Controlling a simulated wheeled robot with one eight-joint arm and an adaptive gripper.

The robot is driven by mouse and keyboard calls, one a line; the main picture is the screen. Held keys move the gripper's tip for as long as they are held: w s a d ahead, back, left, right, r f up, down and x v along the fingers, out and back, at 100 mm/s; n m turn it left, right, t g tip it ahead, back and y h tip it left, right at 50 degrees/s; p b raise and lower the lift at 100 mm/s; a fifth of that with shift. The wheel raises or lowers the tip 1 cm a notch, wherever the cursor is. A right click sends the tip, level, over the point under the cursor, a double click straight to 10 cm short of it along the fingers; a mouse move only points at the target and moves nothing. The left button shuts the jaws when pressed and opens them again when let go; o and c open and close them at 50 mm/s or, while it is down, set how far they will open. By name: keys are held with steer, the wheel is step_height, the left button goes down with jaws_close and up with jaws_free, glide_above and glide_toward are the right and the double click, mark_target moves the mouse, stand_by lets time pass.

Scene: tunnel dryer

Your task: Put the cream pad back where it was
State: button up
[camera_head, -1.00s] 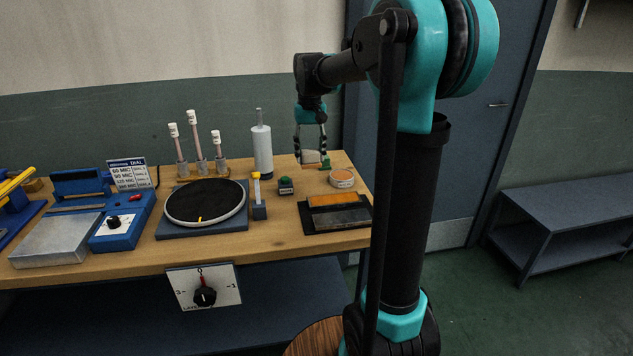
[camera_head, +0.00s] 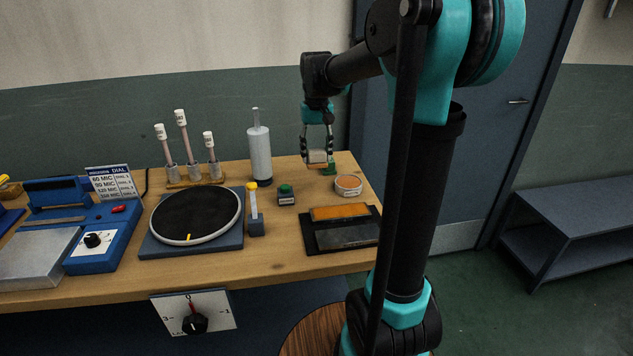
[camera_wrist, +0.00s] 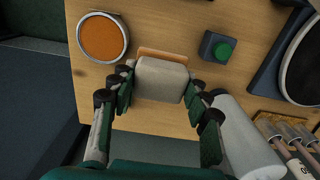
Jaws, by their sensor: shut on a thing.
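The cream pad (camera_wrist: 161,80) is a small pale block with a tan-orange strip along its far side in the wrist view. My gripper (camera_wrist: 157,88) is shut on it, with a green-padded finger on either side. In the head view the cream pad (camera_head: 317,156) hangs in my gripper (camera_head: 318,161) over the back right of the wooden bench (camera_head: 270,240). I cannot tell whether its underside touches the bench.
A round orange-topped tin (camera_head: 348,184) and a green-button block (camera_head: 286,195) are close by. A black tray (camera_head: 309,240) with orange and dark pads lies in front. A white cylinder (camera_head: 259,155) stands left of my gripper. A turntable (camera_head: 194,215) is further left.

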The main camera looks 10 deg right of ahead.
step_height(320, 180, down, 10)
stand_by(0.5)
steer(key=shift+f, duration=0.1)
steer(key=o, duration=1.1)
step_height(320, 180, up, 12)
steer(key=shift+r, duration=0.15)
steer(key=shift+d, duration=0.1)
